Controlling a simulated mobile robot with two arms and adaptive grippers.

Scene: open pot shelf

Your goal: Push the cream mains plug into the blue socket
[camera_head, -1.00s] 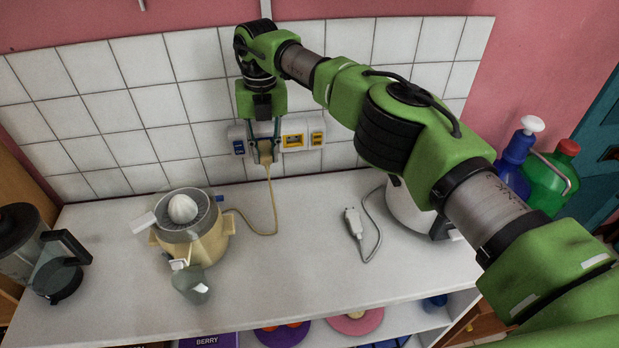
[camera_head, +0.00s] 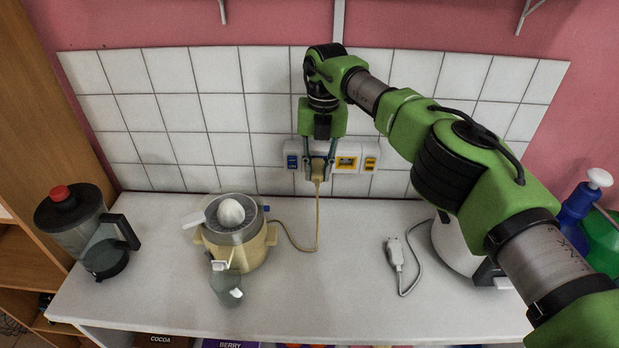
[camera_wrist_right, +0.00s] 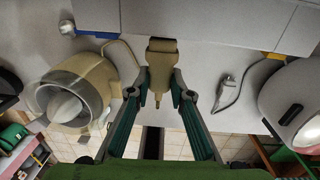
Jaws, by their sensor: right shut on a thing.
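My right gripper (camera_head: 318,164) is at the white socket strip on the tiled wall, shut on the cream mains plug (camera_head: 317,171). In the right wrist view the plug (camera_wrist_right: 161,62) sits between the fingertips, its front end against or very close to the strip. I cannot tell whether its pins are in. A blue outlet (camera_head: 292,162) shows on the strip just left of the gripper. The strip directly behind the plug and fingers is hidden. The plug's cream cord (camera_head: 318,222) hangs to the counter and runs left to the juicer (camera_head: 236,236). My left gripper is not in view.
Yellow outlets (camera_head: 346,163) are just right of the gripper. A grey-white plug (camera_head: 395,252) with its cord lies on the counter, near a white appliance (camera_head: 455,245). A blender (camera_head: 90,235) stands at left. The counter's middle is mostly free.

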